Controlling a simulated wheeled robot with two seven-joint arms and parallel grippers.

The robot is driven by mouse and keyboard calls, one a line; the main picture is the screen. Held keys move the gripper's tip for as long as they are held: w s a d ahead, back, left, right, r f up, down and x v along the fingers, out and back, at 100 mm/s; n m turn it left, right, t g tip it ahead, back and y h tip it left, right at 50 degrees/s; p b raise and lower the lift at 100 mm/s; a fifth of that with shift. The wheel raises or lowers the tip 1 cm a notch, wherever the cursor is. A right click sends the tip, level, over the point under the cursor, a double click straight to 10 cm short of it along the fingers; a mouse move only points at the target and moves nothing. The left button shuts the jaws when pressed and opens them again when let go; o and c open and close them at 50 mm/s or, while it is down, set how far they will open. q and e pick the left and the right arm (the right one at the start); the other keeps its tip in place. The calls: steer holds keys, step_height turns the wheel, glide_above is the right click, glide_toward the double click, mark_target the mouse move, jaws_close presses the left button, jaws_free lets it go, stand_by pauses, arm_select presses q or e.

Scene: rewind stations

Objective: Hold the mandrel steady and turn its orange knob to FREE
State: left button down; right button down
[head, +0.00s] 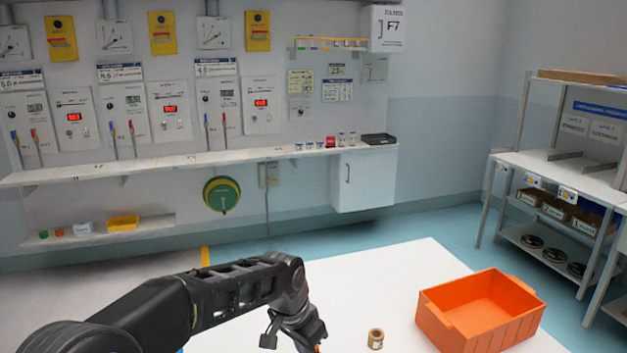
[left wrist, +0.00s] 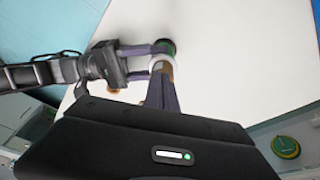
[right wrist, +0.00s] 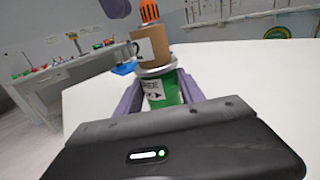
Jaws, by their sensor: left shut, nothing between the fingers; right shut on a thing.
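The mandrel has a green base (right wrist: 163,92) with a white label, a metal collar and a brown cardboard core (right wrist: 152,46) around its upper part. Its ribbed orange knob (right wrist: 149,12) stands on top. My right gripper (right wrist: 160,88) is shut on the green base and holds the mandrel nearly upright. My left gripper (left wrist: 162,80) is shut and empty, its fingers near the mandrel's top. In the right wrist view a left finger (right wrist: 115,8) is beside the knob, apart from it. The knob's marking is not readable. In the head view the left gripper (head: 311,338) is partly cut off.
An orange bin (head: 480,312) and a small cardboard core (head: 375,340) are on the white table (head: 385,275). A blue thing (right wrist: 125,68) shows behind the mandrel. A wall shelf (head: 250,153) and a rack (head: 590,175) stand further back.

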arm_select(q)
steer(key=shift+w+d, duration=0.15)
steer(key=shift+w, duration=0.4)
stand_by(0.6)
steer(key=shift+w+a, duration=0.45)
steer(key=shift+a, duration=0.1)
stand_by(0.6)
steer(key=shift+a, duration=0.15)
steer(key=shift+s+a, duration=0.2)
stand_by(0.5)
steer(key=shift+w+d+v, duration=0.15)
steer(key=shift+v, duration=0.8)
steer(key=shift+w+d+v, duration=0.15)
steer(key=shift+w+v, duration=0.05)
steer(key=shift+v, duration=0.8)
steer(key=shift+w+d+v, duration=0.15)
steer(key=shift+v, duration=0.8)
steer(key=shift+r, duration=0.2)
